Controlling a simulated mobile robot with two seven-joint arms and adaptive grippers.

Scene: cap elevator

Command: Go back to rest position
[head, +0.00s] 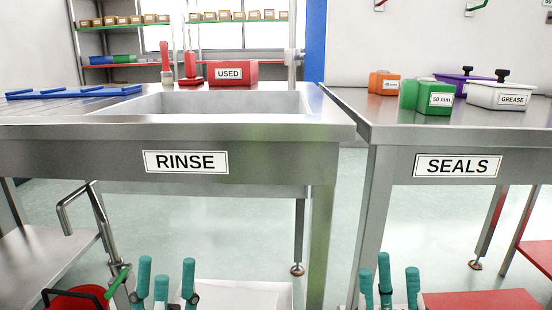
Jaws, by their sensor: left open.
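My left gripper (167,272) shows at the bottom, left of centre, its teal fingers pointing up and spread apart with nothing between them. My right gripper (389,274) shows at the bottom, right of centre, its teal fingers also apart and empty. Both are low in the picture, below the fronts of the tables, and touch nothing that I can see. The arms behind the grippers are mostly cut off by the bottom edge.
The steel RINSE sink table (75,155) stands ahead with a red USED box (232,73). The SEALS table (430,128) is at right with orange (384,83), green (428,98), purple (463,85) and white GREASE (499,95) containers. A gap separates the tables.

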